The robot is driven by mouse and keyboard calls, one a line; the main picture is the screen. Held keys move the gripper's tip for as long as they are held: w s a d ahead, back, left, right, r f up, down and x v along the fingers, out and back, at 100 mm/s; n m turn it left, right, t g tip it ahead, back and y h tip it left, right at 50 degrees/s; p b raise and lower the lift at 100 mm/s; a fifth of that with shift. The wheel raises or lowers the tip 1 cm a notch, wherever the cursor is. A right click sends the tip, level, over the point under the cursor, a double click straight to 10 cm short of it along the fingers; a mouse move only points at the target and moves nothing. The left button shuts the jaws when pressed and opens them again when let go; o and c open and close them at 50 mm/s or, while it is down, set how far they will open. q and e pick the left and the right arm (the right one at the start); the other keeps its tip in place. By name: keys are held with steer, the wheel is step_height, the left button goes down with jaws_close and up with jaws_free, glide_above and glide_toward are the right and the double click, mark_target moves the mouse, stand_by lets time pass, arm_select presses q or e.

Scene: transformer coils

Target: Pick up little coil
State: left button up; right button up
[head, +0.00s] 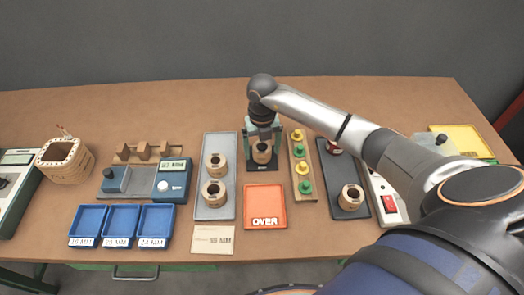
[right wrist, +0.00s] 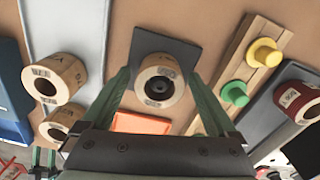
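A little tan coil (head: 262,152) with a dark centre stands on a small black plate (head: 266,190) in the middle of the table. My right gripper (head: 263,138) is over it, pointing down. In the right wrist view the coil (right wrist: 158,80) shows between the two green fingers of my right gripper (right wrist: 160,92), which are open with a gap on each side. Its height relative to the coil is hard to judge. In the right wrist view a small green-fingered shape at the lower left looks like my left gripper (right wrist: 43,157); it is too small to read.
Two coils stand on a grey tray (head: 228,146) to the left. An orange OVER tray (head: 265,215) lies in front. A wooden strip (head: 296,150) with yellow and green knobs is close on the right, then a dark tray (head: 334,170) with more coils.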

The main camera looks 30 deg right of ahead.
steer(key=c, duration=1.3)
steer(key=shift+c, duration=0.2)
steer(key=shift+r, duration=0.15)
